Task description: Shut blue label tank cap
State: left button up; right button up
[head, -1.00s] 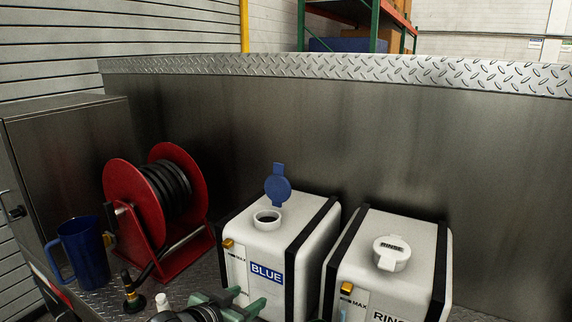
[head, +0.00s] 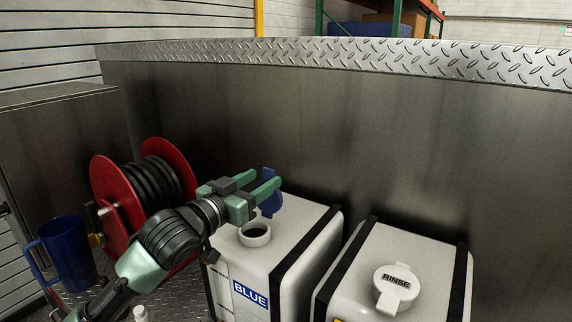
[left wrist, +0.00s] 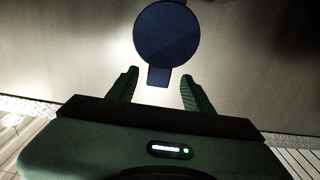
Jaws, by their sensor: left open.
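The white tank with the blue BLUE label (head: 250,294) stands in the lower middle of the head view. Its round filler neck (head: 255,235) is open at the top. The blue cap (head: 270,204) stands raised on its hinge behind the neck, partly hidden by my gripper. My left gripper (head: 277,186) is open, its fingers beside the raised cap, above the neck. In the left wrist view the cap's round disc (left wrist: 168,34) lies just beyond the fingertips, with its tab between them. I cannot tell if they touch it. My right gripper is not in view.
The white RINSE tank (head: 350,262) stands to the right, its white cap (head: 396,285) shut. A red hose reel (head: 118,200) and a blue jug (head: 68,254) are at the left. A metal wall (head: 400,150) rises behind the tanks.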

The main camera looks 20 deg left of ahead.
aim_at(267, 172)
pick_arm(q)
jog(key=w, duration=0.1)
jog(key=w+p, duration=0.1)
jog(key=w+r+p, duration=0.1)
jog(key=w, duration=0.1)
jog(key=shift+d, duration=0.35)
jog(key=shift+w+d+f+p, duration=0.15)
jog(key=shift+w+p, duration=0.1)
jog(key=shift+w, duration=0.25)
jog(key=shift+w+f+p, duration=0.15)
jog(key=shift+w+p, duration=0.05)
jog(key=shift+w, duration=0.3)
jog(key=shift+w+f, duration=0.1)
jog(key=shift+w, duration=0.15)
jog(key=shift+s, duration=0.1)
jog(key=c, duration=1.1)
grip_shut()
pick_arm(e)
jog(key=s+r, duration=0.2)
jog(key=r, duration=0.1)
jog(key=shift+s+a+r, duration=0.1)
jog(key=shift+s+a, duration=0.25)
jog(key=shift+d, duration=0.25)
